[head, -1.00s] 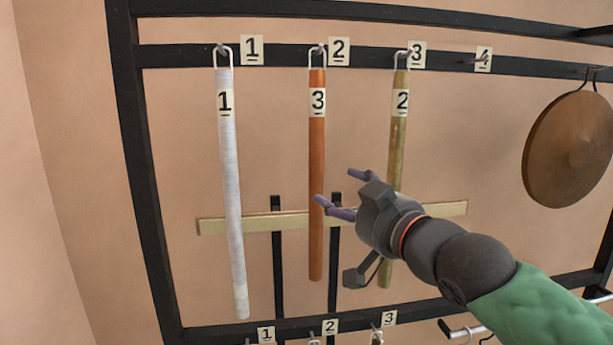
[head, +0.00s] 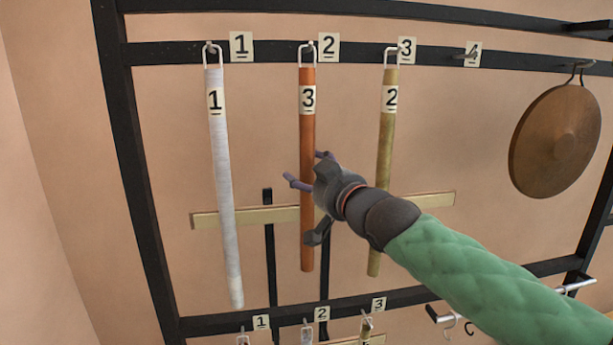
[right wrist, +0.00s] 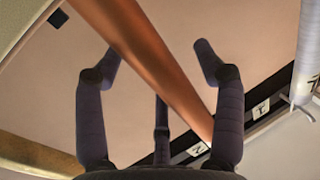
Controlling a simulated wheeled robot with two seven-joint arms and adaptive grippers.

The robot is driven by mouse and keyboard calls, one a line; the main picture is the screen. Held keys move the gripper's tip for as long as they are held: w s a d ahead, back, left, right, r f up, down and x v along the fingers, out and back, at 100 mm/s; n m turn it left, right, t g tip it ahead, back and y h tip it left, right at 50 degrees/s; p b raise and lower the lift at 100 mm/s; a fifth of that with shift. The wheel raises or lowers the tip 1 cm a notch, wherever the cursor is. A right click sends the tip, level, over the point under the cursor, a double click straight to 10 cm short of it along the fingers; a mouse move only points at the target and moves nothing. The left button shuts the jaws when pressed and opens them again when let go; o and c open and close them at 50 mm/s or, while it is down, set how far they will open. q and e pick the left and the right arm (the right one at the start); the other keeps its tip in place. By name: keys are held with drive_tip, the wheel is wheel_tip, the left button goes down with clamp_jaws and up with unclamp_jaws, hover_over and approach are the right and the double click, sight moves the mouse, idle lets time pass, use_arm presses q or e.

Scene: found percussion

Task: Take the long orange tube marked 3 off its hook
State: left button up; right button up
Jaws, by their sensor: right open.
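The long orange tube (head: 307,130) marked 3 hangs by its wire loop from the hook (head: 307,47) labelled 2 on the upper black bar. My right gripper (head: 305,167) is open at about the middle of this tube, with a fingertip to either side of it in the head view. In the right wrist view the orange tube (right wrist: 150,50) runs slantwise between the spread fingers. I cannot tell whether either finger touches it. My left gripper is not in view.
A white tube (head: 222,200) marked 1 hangs to the left and a brass-coloured tube (head: 385,140) marked 2 to the right. The hook (head: 462,54) labelled 4 is empty. A bronze gong (head: 556,140) hangs at far right. A pale horizontal bar (head: 270,216) runs behind the tubes.

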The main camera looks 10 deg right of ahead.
drive_tip(key=shift+s+d, duration=0.1)
drive_tip(key=shift+s, duration=0.05)
drive_tip(key=c, duration=1.3)
drive_tip(key=shift+r, duration=0.1)
clamp_jaws()
drive_tip(key=shift+r, duration=0.1)
